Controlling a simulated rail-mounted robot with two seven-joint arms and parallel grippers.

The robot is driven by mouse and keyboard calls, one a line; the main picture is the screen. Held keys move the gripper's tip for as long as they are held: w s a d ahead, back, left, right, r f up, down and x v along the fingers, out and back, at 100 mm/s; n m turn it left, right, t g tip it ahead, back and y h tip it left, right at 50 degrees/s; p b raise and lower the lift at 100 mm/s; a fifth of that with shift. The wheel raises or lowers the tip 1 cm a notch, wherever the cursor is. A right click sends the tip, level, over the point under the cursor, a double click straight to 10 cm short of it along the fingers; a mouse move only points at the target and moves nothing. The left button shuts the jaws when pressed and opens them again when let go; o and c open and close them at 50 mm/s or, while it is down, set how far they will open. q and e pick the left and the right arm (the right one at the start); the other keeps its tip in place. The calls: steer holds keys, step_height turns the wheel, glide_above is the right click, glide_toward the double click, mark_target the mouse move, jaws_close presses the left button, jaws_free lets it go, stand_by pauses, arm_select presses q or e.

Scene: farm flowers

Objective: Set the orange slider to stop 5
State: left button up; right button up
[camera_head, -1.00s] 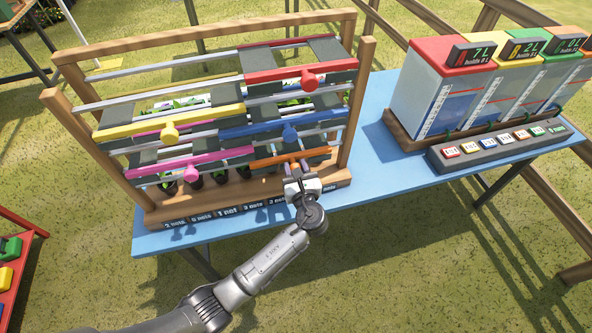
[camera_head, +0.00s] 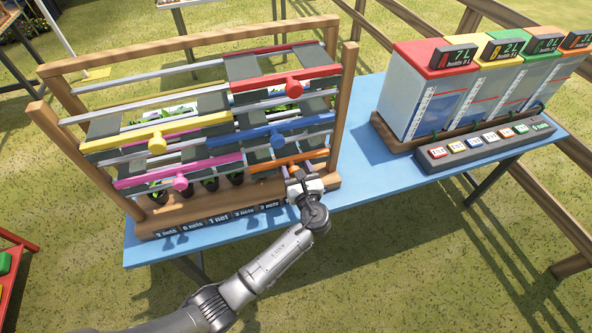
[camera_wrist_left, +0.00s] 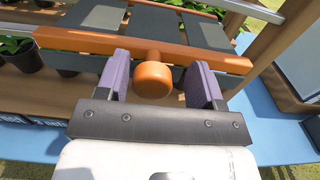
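The orange slider (camera_head: 310,158) is the lowest bar on the right side of the wooden rack (camera_head: 331,120), close to the right post. It has a round orange knob, seen clearly in the left wrist view (camera_wrist_left: 153,76). My left gripper (camera_head: 293,172) is at this knob from the front. In the left wrist view its two fingers (camera_wrist_left: 159,82) stand either side of the knob, with small gaps showing, so it looks open around it. In the head view the gripper partly covers the knob. My right gripper is in neither view.
Pink (camera_head: 180,183), yellow (camera_head: 157,143), blue (camera_head: 277,140) and red (camera_head: 294,87) sliders share the rack, with potted plants behind. Net-number labels (camera_head: 218,220) line its base. Coloured tanks (camera_head: 430,85) and a button panel (camera_head: 485,142) stand at right on the blue table (camera_head: 370,180).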

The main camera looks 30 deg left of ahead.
arm_select(q)
steer(key=shift+s, duration=0.1)
steer(key=p+v, duration=0.1)
steer(key=v, duration=1.2)
steer(key=shift+s+d, duration=0.2)
steer(key=shift+s, duration=0.1)
